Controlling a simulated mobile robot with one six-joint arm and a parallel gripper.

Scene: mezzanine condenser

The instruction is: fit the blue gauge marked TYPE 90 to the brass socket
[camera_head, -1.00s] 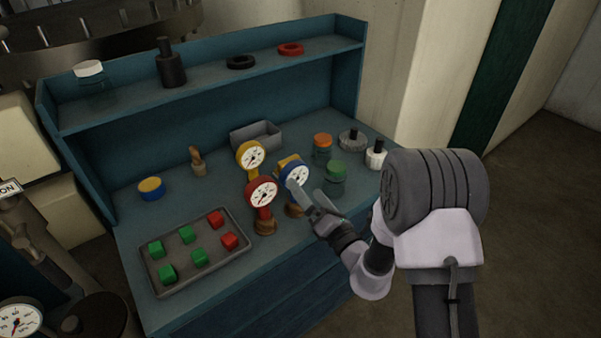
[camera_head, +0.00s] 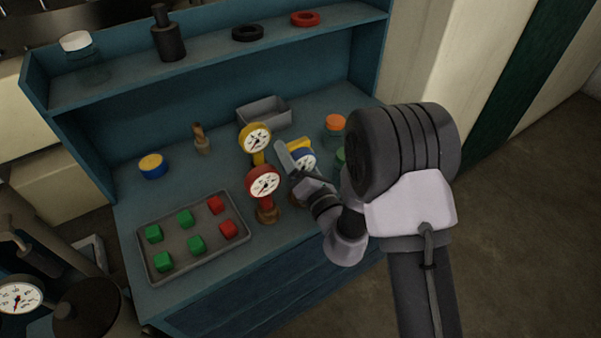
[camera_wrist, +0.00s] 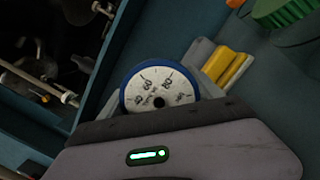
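The blue-rimmed gauge (camera_head: 304,160) stands on the blue workbench, partly hidden by my gripper. The wrist view shows its white dial (camera_wrist: 160,88) close in front of the gripper, with the lower part hidden by the gripper body. The TYPE 90 marking is not readable. My gripper (camera_head: 287,158) is right at this gauge, with a light grey finger beside its left edge in the head view. Whether the fingers grip the gauge is unclear. I cannot make out the brass socket.
A red gauge (camera_head: 263,181) and a yellow gauge (camera_head: 255,140) stand close to the left. A tray (camera_head: 188,257) of green and red cubes lies at the front left. A grey bin (camera_head: 264,112) and an orange-lidded jar (camera_head: 334,128) stand behind. A shelf (camera_head: 215,55) runs along the back.

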